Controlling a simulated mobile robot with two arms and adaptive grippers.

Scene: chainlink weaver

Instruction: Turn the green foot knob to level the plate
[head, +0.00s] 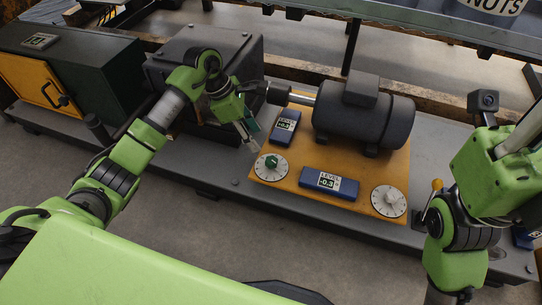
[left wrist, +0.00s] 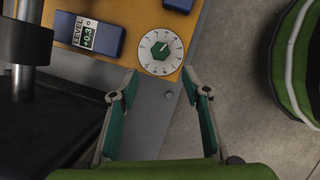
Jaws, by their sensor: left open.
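The green foot knob (head: 271,161) sits on a white numbered dial at the front left corner of the orange plate (head: 310,150). In the left wrist view the hexagonal green knob (left wrist: 160,51) and its whole dial are uncovered. My left gripper (head: 252,138) is open and empty, close to the knob on its upper left in the head view. In the wrist view its fingertips (left wrist: 160,78) are spread below the dial, with nothing between them. A blue level (head: 285,126) reads +0.3 in the wrist view (left wrist: 90,36). The front blue level (head: 329,184) reads -0.3. My right gripper is out of view.
A second dial with a pale knob (head: 389,201) is at the plate's front right. A dark motor (head: 364,115) stands on the plate, its shaft pointing left. A lever with an orange ball (head: 437,185) is right of the plate. A cabinet with an orange door (head: 40,85) stands left.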

